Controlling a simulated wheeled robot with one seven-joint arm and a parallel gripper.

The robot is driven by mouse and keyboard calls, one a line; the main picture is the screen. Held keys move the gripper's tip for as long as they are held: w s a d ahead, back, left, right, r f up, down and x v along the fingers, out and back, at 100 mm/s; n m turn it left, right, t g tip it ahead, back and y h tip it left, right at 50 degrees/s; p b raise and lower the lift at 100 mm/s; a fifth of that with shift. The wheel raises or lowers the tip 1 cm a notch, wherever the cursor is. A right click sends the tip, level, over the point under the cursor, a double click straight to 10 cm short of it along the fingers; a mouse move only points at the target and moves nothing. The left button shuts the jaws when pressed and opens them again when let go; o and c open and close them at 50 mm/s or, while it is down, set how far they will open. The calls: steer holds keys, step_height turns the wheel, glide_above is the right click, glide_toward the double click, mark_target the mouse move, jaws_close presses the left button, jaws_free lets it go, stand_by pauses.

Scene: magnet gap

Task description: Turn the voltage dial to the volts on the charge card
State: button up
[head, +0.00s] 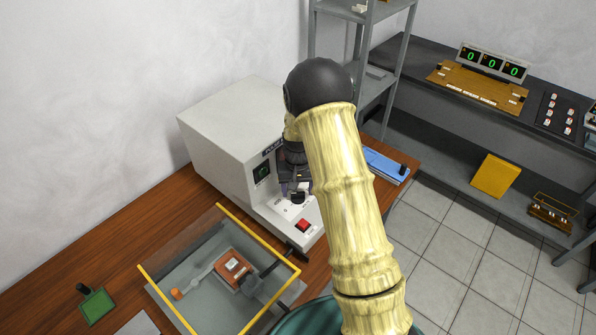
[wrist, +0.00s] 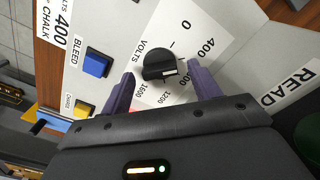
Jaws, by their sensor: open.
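The black voltage dial (wrist: 160,66) sits on a white scale marked VOLTS, with 0, 400, 1200 and 1600 readable. A pale mark on the knob's lower right edge faces the lower part of the scale; its exact reading is unclear. My gripper (wrist: 162,70) is open, its two purple fingers on either side of the knob; I cannot tell whether they touch it. The charge card (wrist: 55,35) at the upper left reads 400 and CHALK.
Beside the dial are a blue BLEED button (wrist: 96,64), a yellow button (wrist: 82,110) and a READ label (wrist: 291,84). The white machine (head: 225,125) stands on a wooden bench. A yellow-edged clear box (head: 220,208) is in front of it.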

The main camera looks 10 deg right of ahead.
mark_target(298, 193)
step_height(298, 193, up, 17)
steer(key=b, duration=0.1)
steer(key=shift+b, duration=0.35)
steer(key=shift+f, duration=0.1)
steer(key=s+f+n+t, duration=0.1)
steer(key=s+f+t, duration=0.1)
steer(key=s, duration=1.9)
steer(key=shift+s+d+n+t, duration=0.2)
steer(key=shift+d+n+t, duration=0.1)
steer(key=shift+n, duration=0.1)
